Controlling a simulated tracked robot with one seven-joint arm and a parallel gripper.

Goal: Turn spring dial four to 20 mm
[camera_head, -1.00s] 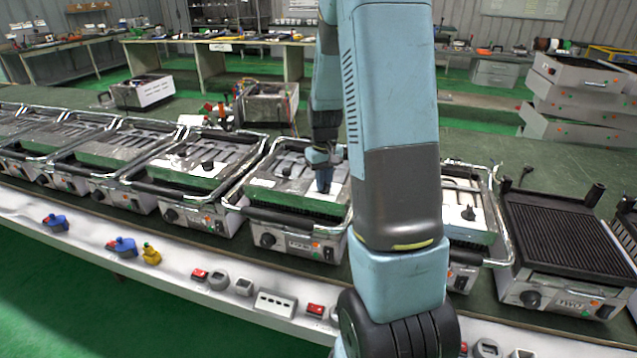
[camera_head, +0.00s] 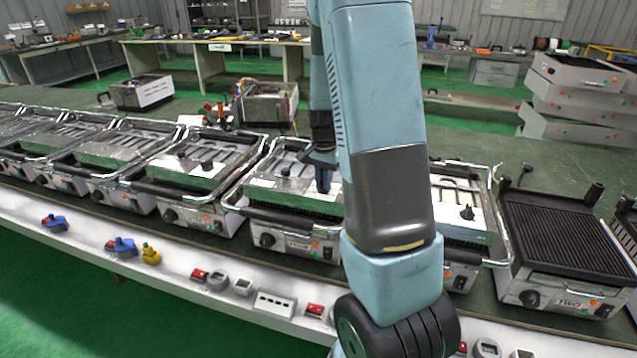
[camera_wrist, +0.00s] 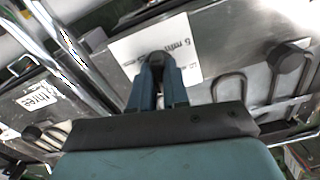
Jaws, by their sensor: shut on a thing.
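My gripper (camera_head: 323,188) is at the lid of a silver grill (camera_head: 262,190) in the middle of the bench. In the wrist view its two blue fingers (camera_wrist: 158,72) are shut on a black spring dial (camera_wrist: 157,57). I cannot tell the dial's exact setting. In the head view the held dial is hidden by my gripper.
A second black knob (camera_wrist: 290,57) sits beside the card on the same metal lid. Similar grills (camera_head: 195,172) stand close on both sides. A ribbed open grill (camera_head: 560,235) is at right. Small switches (camera_head: 120,246) line the bench's front edge.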

